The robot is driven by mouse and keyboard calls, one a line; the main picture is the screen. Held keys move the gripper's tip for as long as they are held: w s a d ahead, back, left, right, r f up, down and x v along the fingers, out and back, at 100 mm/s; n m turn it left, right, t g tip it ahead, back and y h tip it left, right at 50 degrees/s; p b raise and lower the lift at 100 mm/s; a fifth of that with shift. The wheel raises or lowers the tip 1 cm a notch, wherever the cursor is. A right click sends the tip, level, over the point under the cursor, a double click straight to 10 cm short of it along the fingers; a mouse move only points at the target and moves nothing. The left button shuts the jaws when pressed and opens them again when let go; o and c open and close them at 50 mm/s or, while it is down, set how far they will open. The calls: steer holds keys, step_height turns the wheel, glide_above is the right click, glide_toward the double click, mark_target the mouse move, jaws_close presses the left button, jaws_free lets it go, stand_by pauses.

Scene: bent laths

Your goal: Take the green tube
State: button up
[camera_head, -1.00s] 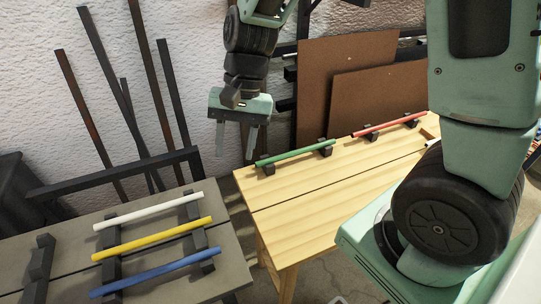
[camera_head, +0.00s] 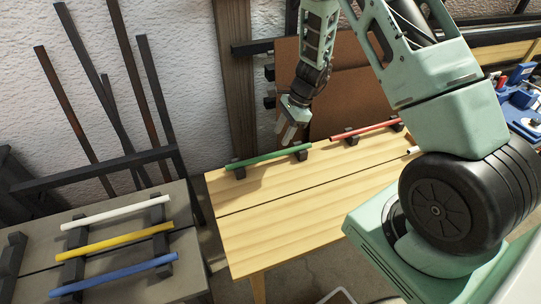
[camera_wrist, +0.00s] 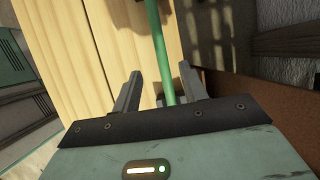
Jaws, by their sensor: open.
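The green tube (camera_head: 268,156) lies on two dark supports near the back edge of the wooden table (camera_head: 290,215). My gripper (camera_head: 287,134) is over the right part of the tube, with its fingers pointing down. In the wrist view the green tube (camera_wrist: 160,50) runs between the two open fingers of my gripper (camera_wrist: 160,88). I cannot tell from these views how far above the tube the fingertips are. The gripper holds nothing.
A red tube (camera_head: 367,130) lies on supports to the right on the same table. White (camera_head: 115,211), yellow (camera_head: 113,241) and blue (camera_head: 113,274) tubes lie on a grey table at left. Brown panels (camera_head: 350,105) stand behind the wooden table. Its front half is clear.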

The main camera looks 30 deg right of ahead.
mark_target(273, 154)
steer(key=shift+p+x, duration=0.7)
steer(key=shift+x, duration=3.25)
steer(key=shift+w+a+r, duration=0.1)
steer(key=shift+w+a, duration=0.05)
jaws_close()
